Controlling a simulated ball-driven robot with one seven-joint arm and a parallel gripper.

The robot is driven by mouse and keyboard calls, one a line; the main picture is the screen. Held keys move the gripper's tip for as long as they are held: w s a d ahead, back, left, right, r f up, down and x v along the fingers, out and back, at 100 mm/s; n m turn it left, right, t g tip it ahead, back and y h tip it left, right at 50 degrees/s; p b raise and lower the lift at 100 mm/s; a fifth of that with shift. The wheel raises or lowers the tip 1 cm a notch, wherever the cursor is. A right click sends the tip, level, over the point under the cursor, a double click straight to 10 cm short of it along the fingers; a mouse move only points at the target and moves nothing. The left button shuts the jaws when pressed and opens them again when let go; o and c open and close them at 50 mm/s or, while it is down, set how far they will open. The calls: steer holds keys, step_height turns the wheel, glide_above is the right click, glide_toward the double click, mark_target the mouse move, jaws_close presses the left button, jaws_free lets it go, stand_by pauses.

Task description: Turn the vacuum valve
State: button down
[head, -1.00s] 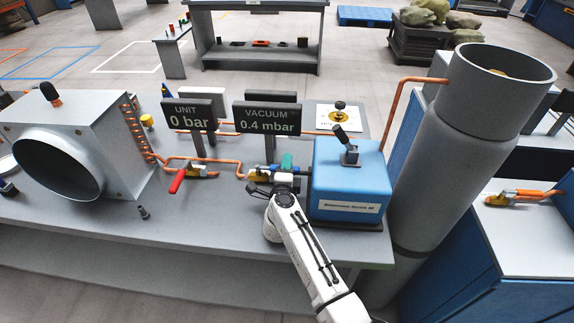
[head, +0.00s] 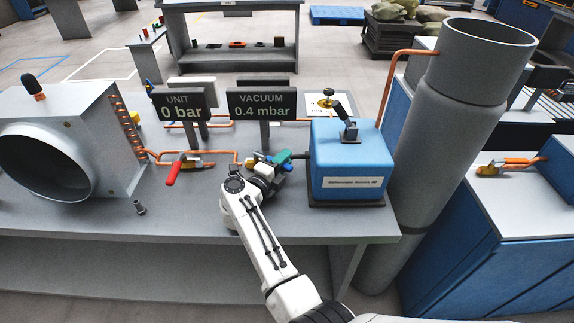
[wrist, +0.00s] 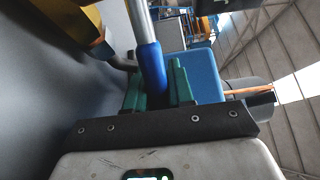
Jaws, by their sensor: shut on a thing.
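The vacuum valve is a small brass fitting (head: 254,160) on the copper pipe, below the VACUUM sign, left of the blue pump. Its lever is silver with a blue grip, which shows clearly in the wrist view (wrist: 150,66). My gripper (head: 283,157) has green fingers. In the wrist view the fingers (wrist: 157,88) are shut on the blue grip, one on each side. My wrist hides part of the valve in the head view. The VACUUM sign (head: 262,104) reads 0.4 mbar.
The blue pump (head: 350,165) stands close right of my gripper. A red-handled valve (head: 180,167) is to the left, under the UNIT sign (head: 182,105), which reads 0 bar. A grey box with a round duct (head: 60,150) fills the table's left. The front table strip is mostly clear.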

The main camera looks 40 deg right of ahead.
steer(key=a+m+g+b, duration=0.1)
steer(key=b, duration=0.1)
steer(key=f+m+g+b, duration=0.1)
steer(key=g, duration=0.1)
steer(key=shift+s+a+g+b, duration=0.2)
steer(key=shift+a+g+b, duration=0.1)
steer(key=shift+a+b, duration=0.1)
steer(key=a+m+g+b, duration=0.1)
steer(key=g+b, duration=0.1)
steer(key=b, duration=0.1)
steer(key=a+m+g+b, duration=0.1)
steer(key=m+g+b, duration=0.1)
steer(key=b, duration=0.2)
steer(key=shift+s, duration=0.15)
steer(key=a+m+g+b, duration=0.1)
steer(key=m+g+b, duration=0.1)
steer(key=b, duration=0.3)
steer(key=shift+a+g+y+b, duration=0.2)
steer(key=shift+g+y+b, duration=0.2)
steer(key=g+b, duration=0.1)
steer(key=b, duration=0.1)
steer(key=a+m+g+y+b, duration=0.1)
steer(key=b, duration=0.1)
steer(key=shift+r, duration=0.2)
steer(key=shift+a+r+m+g+b, duration=0.1)
steer(key=shift+m+g+b, duration=0.2)
steer(key=shift+b, duration=0.15)
steer(key=shift+r, duration=0.1)
